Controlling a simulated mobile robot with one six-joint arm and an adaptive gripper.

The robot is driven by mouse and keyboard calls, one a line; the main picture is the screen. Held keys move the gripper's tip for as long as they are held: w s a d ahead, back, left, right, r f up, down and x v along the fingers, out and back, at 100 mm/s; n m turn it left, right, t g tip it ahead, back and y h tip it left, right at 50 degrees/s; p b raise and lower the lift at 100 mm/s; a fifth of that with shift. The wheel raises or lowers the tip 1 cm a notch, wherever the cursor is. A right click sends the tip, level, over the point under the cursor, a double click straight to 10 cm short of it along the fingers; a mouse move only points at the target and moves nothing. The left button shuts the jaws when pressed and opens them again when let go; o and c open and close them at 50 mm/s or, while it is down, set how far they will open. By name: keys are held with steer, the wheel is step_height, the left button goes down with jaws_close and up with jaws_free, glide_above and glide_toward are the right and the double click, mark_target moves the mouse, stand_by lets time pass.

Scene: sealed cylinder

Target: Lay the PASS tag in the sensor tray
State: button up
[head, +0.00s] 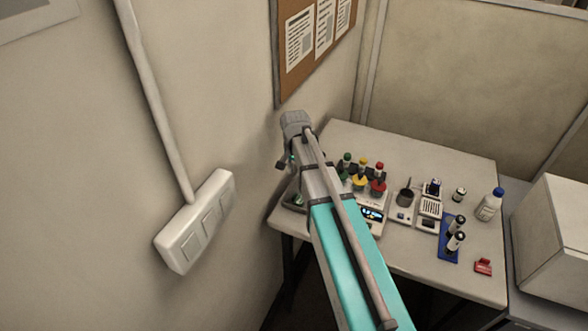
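No tag with a readable PASS shows in the head view. A small red piece (483,267) with a pale mark lies at the table's front right; I cannot tell whether it is a tag. A dark, shallow tray-like thing (292,204) sits at the table's left edge, partly hidden by my arm; I cannot tell whether it is the sensor tray. My gripper (284,163) shows only as a small dark part beside the arm's end, above the table's left side. Its fingers and anything in them are hidden.
Bottles with green, yellow and red caps, a lit scale (372,215), a dark cup (405,197) and a small device (430,208) crowd the table (450,284). Black-capped vials stand on a blue mat (448,251). A blue-capped bottle (490,206) stands right. The wall is close left.

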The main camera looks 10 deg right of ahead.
stand_by(0.7)
steer(key=s+n, duration=0.7)
steer(key=s, duration=1)
steer(key=shift+s+d, duration=0.4)
steer(key=shift+f+b, duration=1.1)
steer(key=shift+b, duration=0.05)
